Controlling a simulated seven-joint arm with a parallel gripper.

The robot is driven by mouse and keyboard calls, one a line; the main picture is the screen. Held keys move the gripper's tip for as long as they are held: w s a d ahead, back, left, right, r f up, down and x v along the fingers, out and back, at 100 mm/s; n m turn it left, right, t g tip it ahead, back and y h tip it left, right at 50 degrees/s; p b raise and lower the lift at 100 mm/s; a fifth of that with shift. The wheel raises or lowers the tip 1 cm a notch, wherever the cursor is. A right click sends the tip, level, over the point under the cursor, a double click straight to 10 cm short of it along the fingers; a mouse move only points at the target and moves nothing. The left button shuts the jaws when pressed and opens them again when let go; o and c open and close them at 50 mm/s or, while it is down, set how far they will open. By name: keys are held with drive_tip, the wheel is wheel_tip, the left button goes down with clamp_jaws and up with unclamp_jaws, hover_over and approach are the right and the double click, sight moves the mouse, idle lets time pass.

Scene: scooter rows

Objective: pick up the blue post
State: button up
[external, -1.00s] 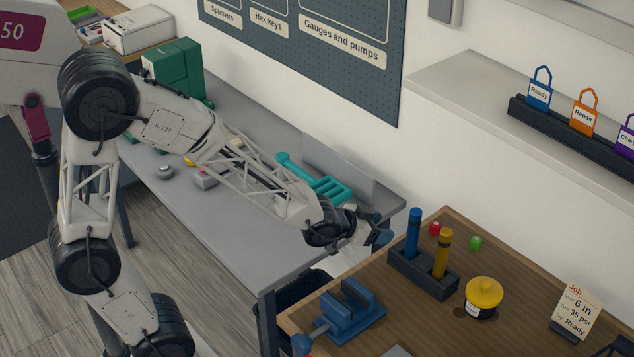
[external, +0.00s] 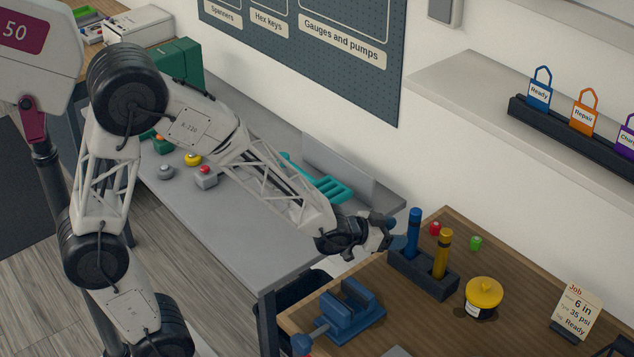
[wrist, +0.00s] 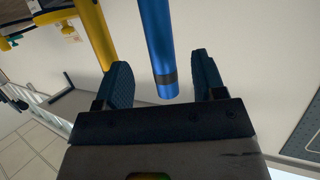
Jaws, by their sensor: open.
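The blue post (external: 413,233) stands upright in a dark holder (external: 423,274) on the wooden table, beside a yellow post (external: 442,252). My gripper (external: 394,233) is open, just left of the blue post in the external view. In the wrist view, the blue post (wrist: 160,50) reaches down between the two fingers of my gripper (wrist: 163,82), with a gap on both sides. The yellow post (wrist: 95,33) is outside the fingers, left of the left one. I cannot tell from the external view how deep the post is between the fingers.
A blue vise (external: 347,308) is in front of the holder. A yellow-lidded jar (external: 484,295) stands to its right. Small red (external: 435,228) and green (external: 476,243) items lie behind. A job card (external: 577,310) stands at the right.

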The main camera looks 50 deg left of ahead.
sight(416, 211)
drive_tip(key=shift+w+d+f, duration=0.15)
drive_tip(key=shift+w+f, duration=0.05)
drive_tip(key=shift+w, duration=0.2)
drive_tip(key=shift+w, duration=0.1)
drive_tip(key=shift+x, duration=2.5)
drive_tip(key=shift+d, duration=0.1)
clamp_jaws()
drive_tip(key=shift+r, duration=0.15)
drive_tip(key=shift+r, duration=4.9)
